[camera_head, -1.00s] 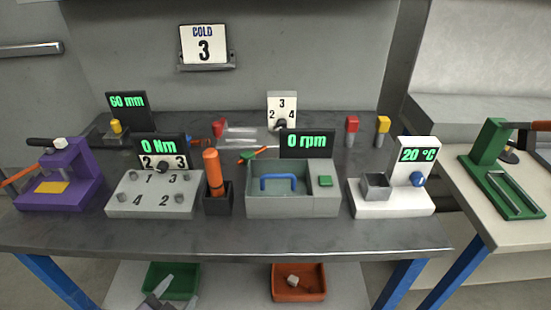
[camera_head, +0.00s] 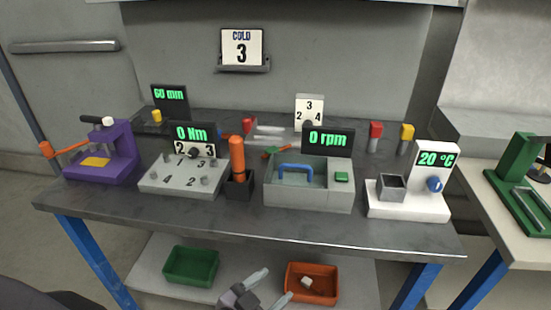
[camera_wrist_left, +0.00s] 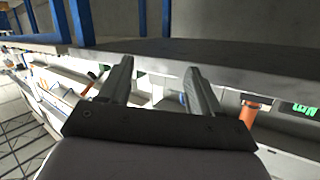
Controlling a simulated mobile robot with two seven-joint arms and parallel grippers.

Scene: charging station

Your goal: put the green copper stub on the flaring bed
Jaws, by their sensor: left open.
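I cannot pick out the green copper stub with certainty. A small green and orange piece (camera_head: 276,152) lies on the bench behind the grey box. No label marks the flaring bed; a purple press with a yellow plate (camera_head: 97,162) stands at the bench's left end, and a green lever device (camera_head: 518,185) stands on the right table. My left gripper (camera_head: 279,282) is open and empty, low before the bench, just left of the orange bin. Its two fingers (camera_wrist_left: 158,68) are apart in the left wrist view, near the bench edge. My right gripper is not in view.
An orange bin (camera_head: 290,294) with a pale block and an empty green bin (camera_head: 190,280) are on the lower shelf (camera_head: 150,262). The bench top (camera_head: 300,225) carries a grey numbered block, an orange-handled tool in a holder, a grey box and a white heater.

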